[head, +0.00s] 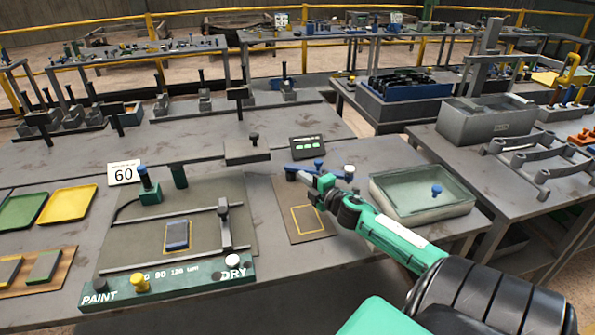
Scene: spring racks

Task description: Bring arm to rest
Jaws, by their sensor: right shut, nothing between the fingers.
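My right arm (400,240), green and black, reaches in from the lower right over the workbench. Its gripper (306,178) is shut and empty, and its tip is by a blue piece with knobs (295,169). I cannot tell whether the tip touches that piece. Below the gripper is a brown mat with a yellow outlined rectangle (308,219). My left gripper is not in view.
A clear-walled tray (420,193) stands close right of my arm. Left are a PAINT/DRY rig (170,283), a "60" sign (123,173), and yellow (67,203) and green (20,212) trays. A small dark display (307,146) stands behind the gripper.

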